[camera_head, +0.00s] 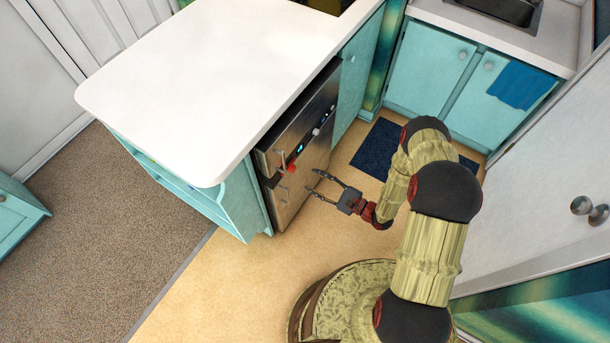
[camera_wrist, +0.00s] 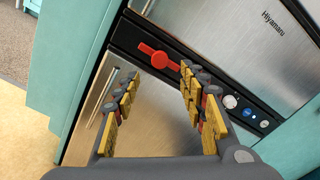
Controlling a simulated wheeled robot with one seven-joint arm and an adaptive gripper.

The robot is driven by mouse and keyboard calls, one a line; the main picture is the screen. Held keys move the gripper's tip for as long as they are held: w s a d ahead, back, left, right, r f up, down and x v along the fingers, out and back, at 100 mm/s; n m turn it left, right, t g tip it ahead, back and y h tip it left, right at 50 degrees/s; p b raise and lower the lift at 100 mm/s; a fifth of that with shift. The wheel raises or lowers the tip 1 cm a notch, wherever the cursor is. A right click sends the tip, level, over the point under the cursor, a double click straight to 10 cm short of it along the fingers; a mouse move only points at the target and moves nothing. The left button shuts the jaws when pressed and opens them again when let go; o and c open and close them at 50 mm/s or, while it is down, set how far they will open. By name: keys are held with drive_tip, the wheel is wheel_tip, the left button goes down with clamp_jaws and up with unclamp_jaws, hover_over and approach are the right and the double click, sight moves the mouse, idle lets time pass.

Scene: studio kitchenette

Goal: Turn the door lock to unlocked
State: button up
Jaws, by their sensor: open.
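The door lock is a small red lever (camera_wrist: 158,57) on the dark control strip of a steel appliance (camera_wrist: 150,118). In the head view the red lever (camera_head: 291,168) shows small on the appliance front (camera_head: 305,180). My gripper (camera_head: 314,182) is open and empty, with its fingers pointing at the appliance, just in front of it. In the wrist view the lever appears between and beyond the open fingertips (camera_wrist: 160,76). I see no contact with it.
A white countertop (camera_head: 200,80) overhangs the appliance. The tan floor (camera_head: 240,285) in front is clear. A blue mat (camera_head: 378,148) lies behind my arm.

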drive_tip(key=shift+v, duration=2)
drive_tip(key=shift+a, duration=0.1)
